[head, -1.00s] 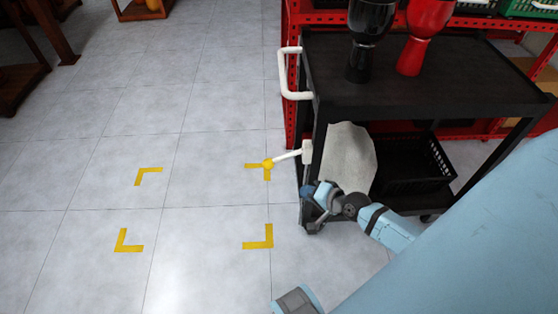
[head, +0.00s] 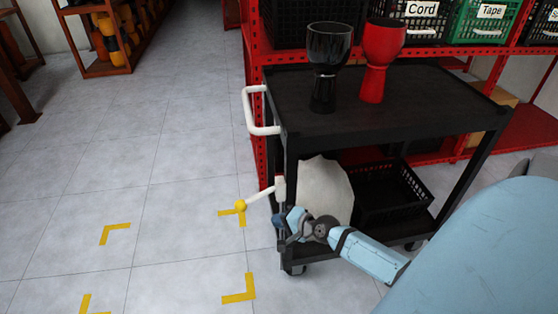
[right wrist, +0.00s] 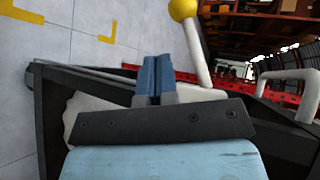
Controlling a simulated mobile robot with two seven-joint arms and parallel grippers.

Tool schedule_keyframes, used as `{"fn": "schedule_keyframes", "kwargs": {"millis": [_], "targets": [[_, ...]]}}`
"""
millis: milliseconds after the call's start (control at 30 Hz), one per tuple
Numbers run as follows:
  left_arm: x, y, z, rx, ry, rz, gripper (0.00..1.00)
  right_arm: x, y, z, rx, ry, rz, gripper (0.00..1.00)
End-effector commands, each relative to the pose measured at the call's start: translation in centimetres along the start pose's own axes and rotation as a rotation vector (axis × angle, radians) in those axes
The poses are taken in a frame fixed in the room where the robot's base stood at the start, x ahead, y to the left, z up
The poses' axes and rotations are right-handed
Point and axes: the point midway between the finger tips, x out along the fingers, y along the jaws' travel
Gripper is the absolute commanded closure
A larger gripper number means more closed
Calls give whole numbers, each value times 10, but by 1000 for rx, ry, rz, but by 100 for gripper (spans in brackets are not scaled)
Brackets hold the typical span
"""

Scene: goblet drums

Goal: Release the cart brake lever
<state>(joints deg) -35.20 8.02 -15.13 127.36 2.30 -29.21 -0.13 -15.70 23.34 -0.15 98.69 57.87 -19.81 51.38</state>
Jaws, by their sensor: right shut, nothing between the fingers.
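The brake lever (head: 260,195) is a white rod with a yellow ball knob (head: 240,205) at its end. It sticks out to the left from a white mount (head: 280,188) on the near left post of the black cart (head: 400,112), knob slightly lower than the mount. My right gripper (head: 281,222) is just below the mount, beside the cart post, shut and empty. In the right wrist view its blue fingertips (right wrist: 154,66) are together, left of the lever rod (right wrist: 194,50). I cannot tell whether they touch it. My left gripper is not in view.
A black goblet drum (head: 327,62) and a red one (head: 377,68) stand on the cart top. A pale sack (head: 328,180) and a black crate (head: 388,195) are on its lower shelf. A red rack (head: 253,50) stands behind. Floor left of the cart, with yellow marks (head: 238,290), is clear.

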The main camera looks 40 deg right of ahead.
Motion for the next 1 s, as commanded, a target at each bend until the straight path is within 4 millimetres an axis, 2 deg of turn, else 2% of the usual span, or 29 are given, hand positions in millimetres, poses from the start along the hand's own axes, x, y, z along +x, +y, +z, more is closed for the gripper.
{"fn": "schedule_keyframes", "kwargs": {"millis": [33, 200, 300, 400, 600, 1000], "targets": [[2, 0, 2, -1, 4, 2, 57, 14, 1, 0, 1, 0, -3, 100], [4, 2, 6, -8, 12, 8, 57, 51, 2, 0, 0, 1, -2, 100], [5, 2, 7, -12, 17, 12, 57, 71, 1, 0, 1, 0, -3, 100], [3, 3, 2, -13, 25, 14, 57, 83, -10, 0, 0, 0, -2, 100], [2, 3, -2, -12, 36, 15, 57, 97, -19, 0, 0, 0, 1, 100], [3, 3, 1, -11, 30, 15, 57, 99, -21, 0, -1, 0, 1, 100]]}}
